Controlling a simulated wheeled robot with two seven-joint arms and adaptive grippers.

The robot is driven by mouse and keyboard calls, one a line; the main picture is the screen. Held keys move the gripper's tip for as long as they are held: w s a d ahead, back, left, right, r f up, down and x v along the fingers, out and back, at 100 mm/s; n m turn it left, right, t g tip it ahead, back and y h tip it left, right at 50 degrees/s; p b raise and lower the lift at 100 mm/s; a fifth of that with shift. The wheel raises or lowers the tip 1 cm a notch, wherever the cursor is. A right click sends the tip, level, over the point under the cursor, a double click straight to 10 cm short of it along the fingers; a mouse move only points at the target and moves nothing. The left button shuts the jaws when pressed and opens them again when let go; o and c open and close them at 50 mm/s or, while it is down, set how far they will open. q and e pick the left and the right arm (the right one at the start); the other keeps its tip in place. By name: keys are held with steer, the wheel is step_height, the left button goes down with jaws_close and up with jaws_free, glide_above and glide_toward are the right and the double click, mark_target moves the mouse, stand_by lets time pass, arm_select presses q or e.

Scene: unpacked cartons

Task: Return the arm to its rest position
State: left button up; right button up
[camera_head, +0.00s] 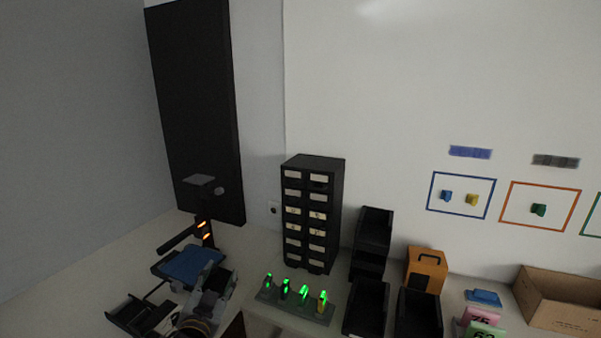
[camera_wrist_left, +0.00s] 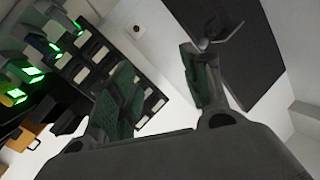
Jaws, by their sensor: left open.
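My left gripper (camera_head: 214,278) is at the lower left of the head view, above the table, with its arm coming in from the bottom edge. In the left wrist view its two green-padded fingers (camera_wrist_left: 158,88) stand wide apart with nothing held between them. The gripper partly covers the blue-topped item (camera_head: 185,262) behind it in the head view. My right gripper is in neither view.
A dark drawer cabinet (camera_head: 312,215) stands against the wall, behind a rack with green lights (camera_head: 296,300). A post with orange lights (camera_head: 204,232) rises behind my gripper. Black bins (camera_head: 368,305), an orange box (camera_head: 426,270) and an open carton (camera_head: 560,300) stand right.

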arm_select(q)
steer(key=s+a+f+n+g, duration=0.25)
steer(key=s+f+g, duration=1.15)
steer(key=s+f, duration=0.9)
steer(key=s+d+f+g, duration=0.1)
steer(key=s+f, duration=0.2)
steer(key=f, duration=2.7)
steer(key=s+a+f, duration=0.2)
steer(key=s+f, duration=0.9)
steer(key=s+a+f+g, duration=0.1)
steer(key=s+a+f, duration=0.1)
steer(key=s+f, duration=0.8)
steer(key=shift+s+f, duration=0.35)
steer(key=shift+s, duration=0.8)
